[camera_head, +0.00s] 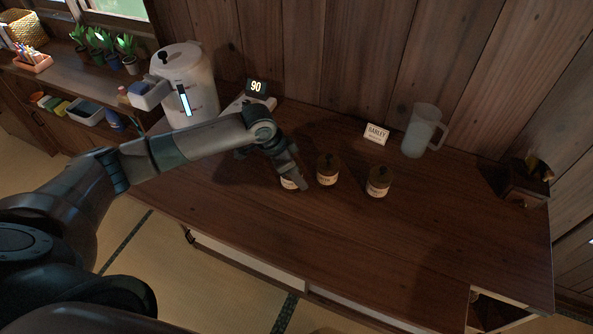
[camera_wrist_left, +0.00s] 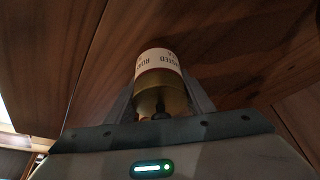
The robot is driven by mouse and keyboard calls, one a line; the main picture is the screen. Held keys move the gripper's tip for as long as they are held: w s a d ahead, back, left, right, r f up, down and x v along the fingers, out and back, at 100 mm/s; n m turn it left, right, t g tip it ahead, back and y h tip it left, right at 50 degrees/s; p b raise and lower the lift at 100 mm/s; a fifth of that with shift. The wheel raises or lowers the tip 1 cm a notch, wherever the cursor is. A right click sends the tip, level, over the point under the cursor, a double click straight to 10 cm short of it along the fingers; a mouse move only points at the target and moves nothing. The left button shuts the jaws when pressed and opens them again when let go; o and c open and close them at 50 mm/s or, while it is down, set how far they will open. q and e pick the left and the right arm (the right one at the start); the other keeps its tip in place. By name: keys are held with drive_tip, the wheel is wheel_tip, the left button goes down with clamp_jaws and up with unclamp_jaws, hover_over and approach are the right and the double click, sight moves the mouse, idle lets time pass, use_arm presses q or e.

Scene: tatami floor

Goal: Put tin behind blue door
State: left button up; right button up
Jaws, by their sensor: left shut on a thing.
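My left gripper (camera_head: 291,176) reaches over the wooden counter and is shut on a tin (camera_head: 288,184), which the fingers partly hide. In the left wrist view the tin (camera_wrist_left: 155,65) sits between the fingers, a brassy body with a pale label that reads upside down. A second tin (camera_head: 327,170) stands close to the right of the gripper. A third tin (camera_head: 378,182) stands farther right. I see no blue door in these views. My right gripper is not in view.
The counter (camera_head: 420,250) is clear in front of the tins. A "BARLEY" card (camera_head: 377,134) and a translucent jug (camera_head: 421,130) stand behind. A display reading 90 (camera_head: 257,88) and a white dispenser (camera_head: 186,85) stand back left. A dark box (camera_head: 525,183) is far right.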

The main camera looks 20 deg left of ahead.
use_arm(q)
drive_tip(key=shift+f, duration=0.1)
drive_tip(key=o, duration=1.3)
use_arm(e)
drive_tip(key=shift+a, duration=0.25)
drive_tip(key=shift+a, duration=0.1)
use_arm(q)
drive_tip(key=shift+r, duration=0.35)
drive_tip(key=b+v, duration=0.2)
drive_tip(key=v, duration=0.8)
drive_tip(key=shift+a, duration=0.15)
drive_tip(key=shift+v, duration=0.75)
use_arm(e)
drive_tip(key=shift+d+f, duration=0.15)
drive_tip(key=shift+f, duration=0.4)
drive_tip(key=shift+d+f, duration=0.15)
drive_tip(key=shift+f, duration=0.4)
use_arm(q)
drive_tip(key=shift+s, duration=0.1)
